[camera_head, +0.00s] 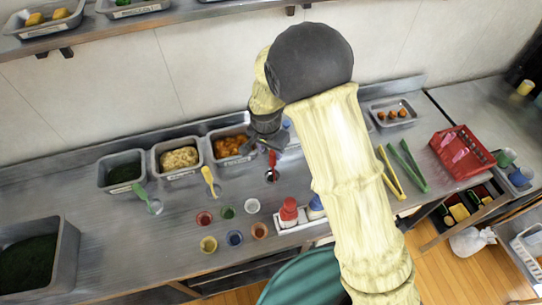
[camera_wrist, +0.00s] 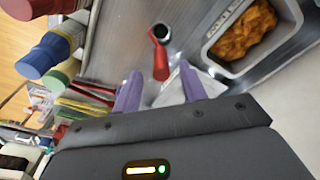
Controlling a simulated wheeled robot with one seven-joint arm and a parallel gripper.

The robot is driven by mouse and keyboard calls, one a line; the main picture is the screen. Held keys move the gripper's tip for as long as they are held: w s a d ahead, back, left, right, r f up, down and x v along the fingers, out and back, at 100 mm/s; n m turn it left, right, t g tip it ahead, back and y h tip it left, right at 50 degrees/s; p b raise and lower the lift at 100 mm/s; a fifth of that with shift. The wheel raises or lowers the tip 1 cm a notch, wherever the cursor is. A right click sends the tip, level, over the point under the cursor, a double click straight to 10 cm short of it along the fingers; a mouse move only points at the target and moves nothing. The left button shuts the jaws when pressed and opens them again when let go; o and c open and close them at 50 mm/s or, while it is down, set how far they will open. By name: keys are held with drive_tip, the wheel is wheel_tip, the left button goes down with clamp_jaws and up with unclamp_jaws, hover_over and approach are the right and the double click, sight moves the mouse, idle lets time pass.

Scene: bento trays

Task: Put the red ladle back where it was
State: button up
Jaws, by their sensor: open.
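The red ladle (camera_head: 271,160) lies on the steel counter in front of the tray of orange food (camera_head: 232,146). In the wrist view the ladle's red handle (camera_wrist: 160,62) points toward my gripper, with its dark bowl at the far end. The orange food tray (camera_wrist: 248,40) is to the right there. In the head view my gripper (camera_head: 266,142) is partly hidden by my arm, above the counter by the orange food tray.
A green ladle (camera_head: 142,193) and a yellow ladle (camera_head: 208,176) lie before a dark green food tray (camera_head: 121,186) and a pale food tray (camera_head: 178,171). Several small cups, bottles (camera_head: 288,212), tongs (camera_head: 408,170) and a red basket (camera_head: 462,150) stand around.

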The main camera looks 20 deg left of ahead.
wheel_tip(320, 180, up, 8)
drive_tip(key=s+b, duration=0.1)
drive_tip(key=shift+f+b, duration=0.25)
drive_tip(key=shift+b, duration=0.1)
idle(0.5)
drive_tip(key=s+d+r+n, duration=0.1)
drive_tip(key=d+r, duration=0.2)
drive_tip(key=d, duration=1.4)
drive_tip(key=s+d+n+t, duration=0.1)
drive_tip(key=s+d, duration=0.7)
drive_tip(key=d, duration=0.4)
drive_tip(key=shift+s+r+n, duration=0.35)
drive_tip(key=shift+s+n, duration=0.05)
drive_tip(key=shift+d, duration=0.1)
